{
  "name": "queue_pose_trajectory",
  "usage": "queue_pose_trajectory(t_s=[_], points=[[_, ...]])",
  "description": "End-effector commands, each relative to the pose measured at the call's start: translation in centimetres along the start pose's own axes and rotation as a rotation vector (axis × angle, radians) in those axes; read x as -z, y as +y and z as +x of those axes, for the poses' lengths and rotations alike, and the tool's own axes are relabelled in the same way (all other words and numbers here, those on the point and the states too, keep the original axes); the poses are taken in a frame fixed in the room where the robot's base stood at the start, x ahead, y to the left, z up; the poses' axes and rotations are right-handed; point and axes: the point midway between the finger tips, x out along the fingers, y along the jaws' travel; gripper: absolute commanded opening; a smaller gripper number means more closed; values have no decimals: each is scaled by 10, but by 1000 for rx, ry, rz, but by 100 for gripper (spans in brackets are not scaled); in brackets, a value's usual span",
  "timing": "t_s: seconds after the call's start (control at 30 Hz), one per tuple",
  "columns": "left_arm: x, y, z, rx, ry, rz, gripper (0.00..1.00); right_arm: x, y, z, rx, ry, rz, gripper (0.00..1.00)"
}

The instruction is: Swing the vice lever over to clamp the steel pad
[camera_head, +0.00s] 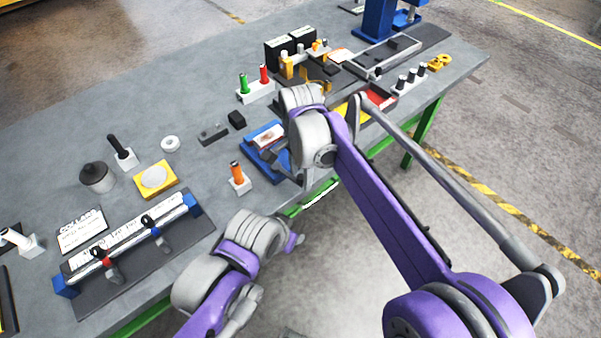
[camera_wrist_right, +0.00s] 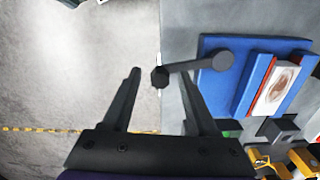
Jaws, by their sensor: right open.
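The blue vice (camera_head: 255,157) sits at the table's front edge, partly hidden by my right arm; its blue base (camera_wrist_right: 218,88) shows at the right of the right wrist view. The grey vice lever (camera_wrist_right: 190,67) runs from a round pivot on the base out to a dark knob, towards the table edge. A pale pad with a brownish oval patch (camera_wrist_right: 272,92) lies between blue blocks with red edging; I take it for the steel pad. My right gripper (camera_wrist_right: 160,73) is open, the lever knob appearing between its fingertips; contact is unclear. My left gripper is out of sight.
A white holder with an orange-topped pin (camera_head: 239,180) stands left of the vice. A small dark block (camera_head: 236,119) and a grey bar part (camera_head: 213,134) lie behind it. Red and yellow trays sit to the right. Open floor lies beyond the table's front edge.

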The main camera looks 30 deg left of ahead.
Motion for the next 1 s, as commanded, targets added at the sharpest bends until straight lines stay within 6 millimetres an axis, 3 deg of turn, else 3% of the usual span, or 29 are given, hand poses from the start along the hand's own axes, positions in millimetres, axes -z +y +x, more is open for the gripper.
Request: queue_pose_trajectory(t_s=[0.23,0.5,0.7,1.0], points=[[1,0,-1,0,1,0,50,0,0,-16,0,1,0,59],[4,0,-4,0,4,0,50,0,0,-70,0,1,0,59],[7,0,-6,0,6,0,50,0,0,-100,0,0,-1,59],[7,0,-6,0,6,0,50,0,0,-108,0,0,0,59]])
